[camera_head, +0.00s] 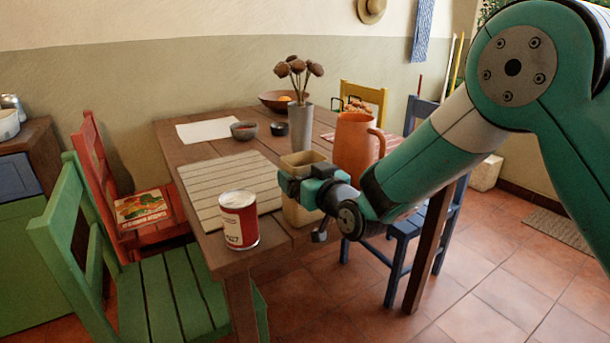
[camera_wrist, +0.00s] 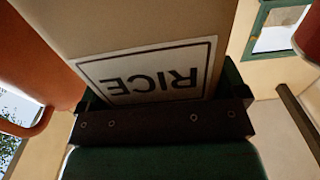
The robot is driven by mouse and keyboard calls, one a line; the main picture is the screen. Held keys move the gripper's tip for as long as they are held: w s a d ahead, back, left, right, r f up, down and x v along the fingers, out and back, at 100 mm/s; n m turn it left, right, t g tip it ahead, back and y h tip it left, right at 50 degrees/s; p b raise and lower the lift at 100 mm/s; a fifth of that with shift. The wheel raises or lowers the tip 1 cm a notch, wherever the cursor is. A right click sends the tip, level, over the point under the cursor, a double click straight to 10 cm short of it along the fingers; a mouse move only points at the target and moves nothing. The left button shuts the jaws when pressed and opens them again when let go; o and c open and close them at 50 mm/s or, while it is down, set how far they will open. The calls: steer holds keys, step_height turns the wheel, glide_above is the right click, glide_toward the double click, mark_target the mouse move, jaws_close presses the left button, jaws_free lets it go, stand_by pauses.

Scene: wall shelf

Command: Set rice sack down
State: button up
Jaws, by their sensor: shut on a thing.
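The rice sack (camera_head: 303,214) is a tan upright block at the near edge of the wooden table, partly hidden behind my gripper. My gripper (camera_head: 303,184) is shut on it. In the wrist view the sack (camera_wrist: 120,25) fills the upper middle, with a white label reading RICE upside down, close against the dark jaw (camera_wrist: 160,122). I cannot tell whether the sack's base touches the table (camera_head: 275,238).
An orange pitcher (camera_head: 352,148) stands close to the right of the sack. A red and white can (camera_head: 239,220) stands to the left at the table's near corner. A slatted mat (camera_head: 215,180) lies bare beside the sack. A grey vase (camera_head: 301,127) stands behind.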

steer(key=o, duration=1.3)
steer(key=shift+c, duration=0.2)
steer(key=s+d+g+h+b, duration=0.1)
steer(key=s+d+g, duration=0.4)
steer(key=s, duration=0.7)
steer(key=s+d+g+h+b, duration=0.2)
steer(key=s+d+g, duration=0.3)
steer(key=s, duration=0.7)
steer(key=s+d+f+g+h+b, duration=0.1)
steer(key=s+d+g, duration=0.4)
steer(key=s, duration=0.7)
steer(key=shift+d+h+b, duration=0.3)
steer(key=shift+d+h, duration=0.6)
steer(key=shift+d, duration=0.3)
steer(key=shift+f, duration=0.1)
